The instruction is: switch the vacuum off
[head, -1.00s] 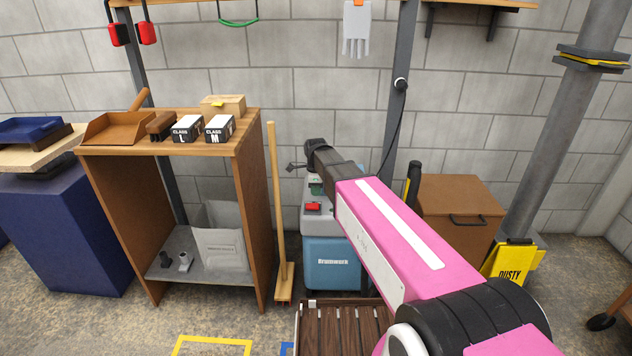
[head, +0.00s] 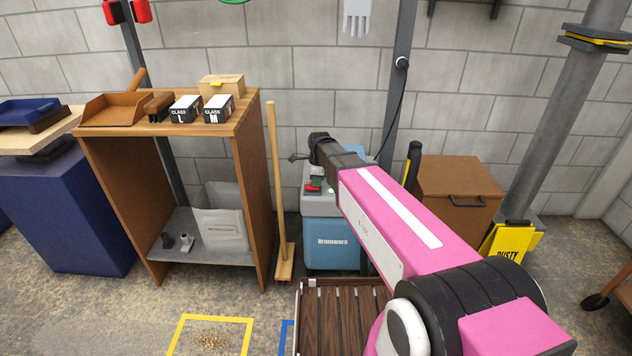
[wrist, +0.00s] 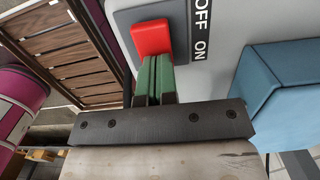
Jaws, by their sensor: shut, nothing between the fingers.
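The vacuum (head: 333,241) is a blue canister with a grey top, standing by the wall in the head view. Its red switch (head: 313,186) is on the grey top. In the wrist view the red switch (wrist: 151,38) sits in a dark surround beside a label reading OFF and ON. My gripper (wrist: 158,60) is shut, its green fingers together and empty. The fingertips are at the lower edge of the red switch, on the side near ON; I cannot tell whether they touch it. In the head view my gripper (head: 317,172) is just above the vacuum's top, partly hidden by its wrist.
A wooden shelf unit (head: 262,180) and a broom (head: 276,180) stand left of the vacuum. A slatted wooden surface (head: 340,310) is in front. A brown box (head: 457,195) stands to the right. A yellow floor square (head: 180,335) holds loose debris.

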